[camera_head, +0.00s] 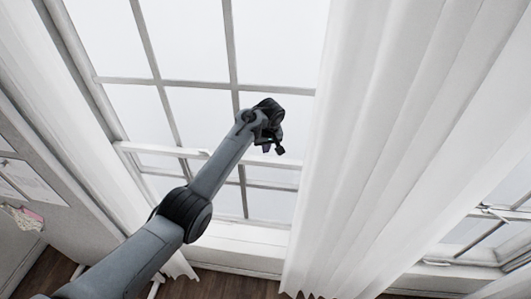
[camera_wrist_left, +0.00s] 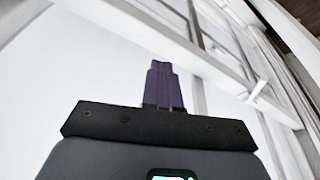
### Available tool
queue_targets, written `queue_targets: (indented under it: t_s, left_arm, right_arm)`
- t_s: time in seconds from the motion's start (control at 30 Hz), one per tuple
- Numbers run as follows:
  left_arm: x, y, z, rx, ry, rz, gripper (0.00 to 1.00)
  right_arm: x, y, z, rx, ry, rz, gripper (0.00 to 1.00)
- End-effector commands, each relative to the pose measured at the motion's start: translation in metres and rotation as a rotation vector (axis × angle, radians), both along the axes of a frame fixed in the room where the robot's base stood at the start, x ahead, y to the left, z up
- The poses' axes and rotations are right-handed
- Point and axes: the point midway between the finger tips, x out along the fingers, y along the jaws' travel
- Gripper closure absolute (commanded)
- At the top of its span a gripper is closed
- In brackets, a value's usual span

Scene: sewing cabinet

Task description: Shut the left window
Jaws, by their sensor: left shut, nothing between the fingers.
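The left window (camera_head: 233,86), with pale panes and grey bars, fills the top and middle of the head view. A white horizontal rail (camera_head: 140,148) crosses it, with more panes below. My left gripper (camera_head: 280,150) is in front of the window, near the right part of this rail. Its dark fingers (camera_wrist_left: 162,68) are together and empty in the left wrist view. There, a white rail (camera_wrist_left: 215,70) runs diagonally beyond the fingertips, with a small white projection (camera_wrist_left: 257,90) on it. I cannot tell whether the fingertips touch the rail. My right gripper is not in view.
A long white curtain (camera_head: 385,140) hangs right of the window, close to my gripper, and another curtain (camera_head: 60,90) hangs left. A white sill (camera_head: 240,240) lies below. A second window (camera_head: 490,225) shows at the right edge. Wooden floor (camera_head: 225,287) shows at the bottom.

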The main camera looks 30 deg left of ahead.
Motion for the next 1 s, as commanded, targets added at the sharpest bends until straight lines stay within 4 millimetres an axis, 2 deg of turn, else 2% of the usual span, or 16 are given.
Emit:
queue_targets:
  t_s: [0.2,0.33,0.83,1.0]
  left_arm:
    - [0.0,0.001,-0.027,0.001,0.001,0.001,1.0]
    - [0.0,0.001,-0.037,0.001,0.0,0.001,1.0]
    - [0.0,0.001,-0.042,0.001,-0.001,0.001,1.0]
    - [0.001,0.004,-0.05,0.001,-0.001,0.001,1.0]
  right_arm:
    - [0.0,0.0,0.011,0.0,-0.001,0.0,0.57]
    - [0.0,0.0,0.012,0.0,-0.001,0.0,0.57]
    - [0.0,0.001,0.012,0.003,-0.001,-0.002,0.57]
    - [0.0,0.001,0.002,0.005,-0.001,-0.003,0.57]
